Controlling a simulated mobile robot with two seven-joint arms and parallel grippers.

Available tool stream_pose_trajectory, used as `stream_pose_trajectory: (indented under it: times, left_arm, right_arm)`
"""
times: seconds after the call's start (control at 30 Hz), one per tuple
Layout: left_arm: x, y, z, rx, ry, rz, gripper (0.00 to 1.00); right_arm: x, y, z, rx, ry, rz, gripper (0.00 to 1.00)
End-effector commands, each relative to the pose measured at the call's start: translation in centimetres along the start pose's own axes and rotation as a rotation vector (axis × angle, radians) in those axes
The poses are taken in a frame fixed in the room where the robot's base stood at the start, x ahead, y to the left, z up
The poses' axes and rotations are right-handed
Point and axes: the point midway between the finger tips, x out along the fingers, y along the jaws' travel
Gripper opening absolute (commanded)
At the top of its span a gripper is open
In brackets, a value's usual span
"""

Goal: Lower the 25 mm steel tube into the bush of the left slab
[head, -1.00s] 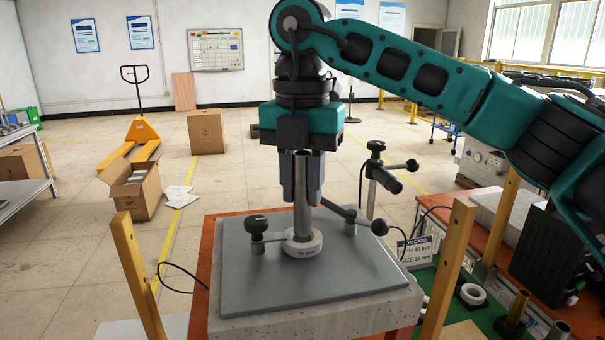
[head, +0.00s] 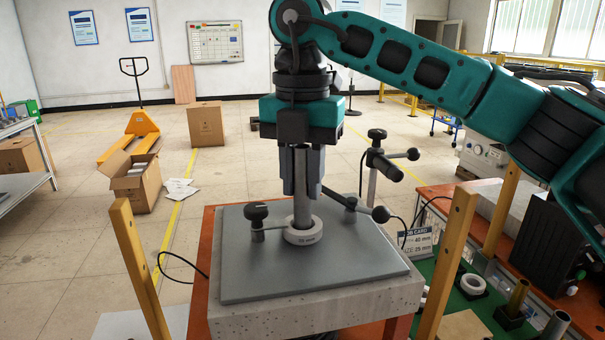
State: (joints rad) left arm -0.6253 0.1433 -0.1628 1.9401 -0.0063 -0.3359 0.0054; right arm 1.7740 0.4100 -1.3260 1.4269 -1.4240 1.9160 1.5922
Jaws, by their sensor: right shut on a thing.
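The steel tube (head: 302,186) is a grey upright cylinder. Its lower end meets the pale ring-shaped bush (head: 304,236) on the left slab's grey plate (head: 262,280); the contact inside the ring is hidden. My right gripper (head: 302,188) points down and is shut on the tube's upper part, with its fingers behind and beside it. The slab (head: 320,318) is a thick concrete block under the plate. My left gripper is not in view.
Yellow posts (head: 135,258) flank the slab. A green mat (head: 478,308) at right holds another white ring (head: 472,285) and short tubes.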

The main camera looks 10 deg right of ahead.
Motion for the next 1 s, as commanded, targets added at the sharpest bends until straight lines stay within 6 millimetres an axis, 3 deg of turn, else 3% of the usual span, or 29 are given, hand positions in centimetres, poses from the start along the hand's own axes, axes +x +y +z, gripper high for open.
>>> stream_pose_trajectory:
  times: [1.0]
  left_arm:
    - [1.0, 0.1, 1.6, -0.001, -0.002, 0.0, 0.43]
  right_arm:
    - [2.6, 0.0, 0.0, 0.001, 0.0, 0.0, 0.0]
